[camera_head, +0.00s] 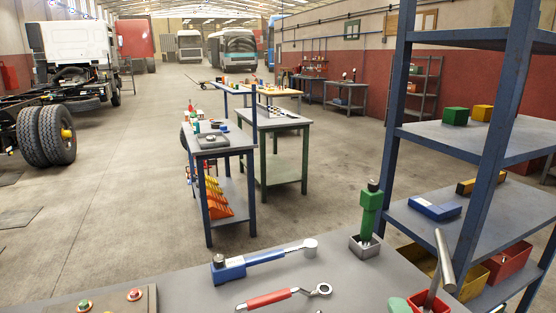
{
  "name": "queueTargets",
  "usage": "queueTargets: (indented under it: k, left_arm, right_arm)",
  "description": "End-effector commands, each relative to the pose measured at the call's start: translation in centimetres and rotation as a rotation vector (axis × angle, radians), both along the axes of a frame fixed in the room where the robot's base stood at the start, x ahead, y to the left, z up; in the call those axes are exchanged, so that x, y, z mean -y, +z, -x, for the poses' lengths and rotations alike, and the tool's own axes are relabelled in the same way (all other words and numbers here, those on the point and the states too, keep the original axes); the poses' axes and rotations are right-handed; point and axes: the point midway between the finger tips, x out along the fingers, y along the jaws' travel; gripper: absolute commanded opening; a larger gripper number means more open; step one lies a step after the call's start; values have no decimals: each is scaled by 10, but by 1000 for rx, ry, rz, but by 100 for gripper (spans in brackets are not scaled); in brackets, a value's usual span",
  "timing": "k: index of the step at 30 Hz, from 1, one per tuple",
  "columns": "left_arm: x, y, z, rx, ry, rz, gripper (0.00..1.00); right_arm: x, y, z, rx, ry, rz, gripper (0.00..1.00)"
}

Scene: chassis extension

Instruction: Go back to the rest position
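Neither my left nor my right gripper shows in the head view, and no arm link is in sight. A grey workbench (190,290) lies right in front of me along the bottom edge. A green tool (371,208) stands upright in a small grey holder (363,247) at the bench's right side.
A blue-framed shelf (477,178) with boxes and bins stands close on the right. A metal hammer-like tool (441,262) sticks up at the bottom right. A button panel (115,301) is at the bottom left. Other worktables stand ahead; the floor (110,190) left is clear.

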Motion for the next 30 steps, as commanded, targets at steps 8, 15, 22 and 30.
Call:
queueTargets:
  k: [8,15,22,30]
  left_arm:
    - [0,0,0,-1,0,0,63]
    - [0,0,0,-1,0,0,63]
    - [0,0,0,-1,0,0,63]
    - [0,0,1,-2,0,1,63]
  right_arm:
    - [18,-129,106,-660,-351,-731,52]
    - [7,-170,187,-989,-598,-1013,52]
    - [-2,-209,217,-1145,-731,-1107,52]
    - [-4,-290,206,-1174,-746,-1090,52]
